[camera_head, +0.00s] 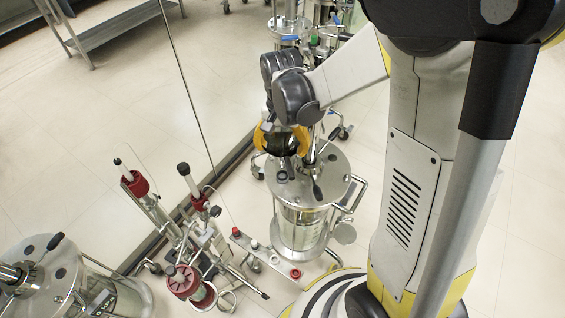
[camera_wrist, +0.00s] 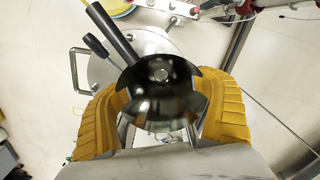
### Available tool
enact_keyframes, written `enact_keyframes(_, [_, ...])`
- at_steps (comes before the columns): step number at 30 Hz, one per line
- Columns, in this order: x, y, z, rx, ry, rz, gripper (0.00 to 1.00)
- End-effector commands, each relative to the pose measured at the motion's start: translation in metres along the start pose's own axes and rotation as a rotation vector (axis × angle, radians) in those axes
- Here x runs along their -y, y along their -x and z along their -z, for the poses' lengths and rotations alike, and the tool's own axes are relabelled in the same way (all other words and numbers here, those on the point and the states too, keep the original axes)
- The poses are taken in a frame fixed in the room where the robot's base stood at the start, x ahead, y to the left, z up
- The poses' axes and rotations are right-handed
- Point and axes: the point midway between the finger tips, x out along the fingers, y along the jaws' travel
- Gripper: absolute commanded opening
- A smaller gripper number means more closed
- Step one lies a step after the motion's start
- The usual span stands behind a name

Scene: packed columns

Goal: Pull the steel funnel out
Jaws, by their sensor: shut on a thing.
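The steel funnel (camera_wrist: 160,98) is a dark, shiny bowl-like piece with mirror reflections, seen between my yellow fingers in the wrist view. In the head view the funnel (camera_head: 283,146) shows as a dark shape at my gripper (camera_head: 282,138). My gripper (camera_wrist: 163,88) is shut on it, one finger on each side. The funnel is over the back left part of the round lid of a steel column (camera_head: 300,225). I cannot tell whether its lower end is inside something or clear, as its underside is hidden.
A glass-and-steel rig with red caps (camera_head: 185,280) stands at the left of the column. Another steel vessel (camera_head: 60,275) is at the lower left. A thin upright rod (camera_head: 185,85) rises behind. Steel equipment (camera_head: 290,30) stands at the back. Pale floor is open at the left.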

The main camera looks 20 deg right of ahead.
Motion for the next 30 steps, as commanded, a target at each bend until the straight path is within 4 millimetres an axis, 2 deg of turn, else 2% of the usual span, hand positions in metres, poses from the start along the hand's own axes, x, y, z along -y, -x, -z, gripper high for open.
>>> enact_keyframes(30, [0.0,0.058,0.0,0.0,0.0,0.0,0.39])
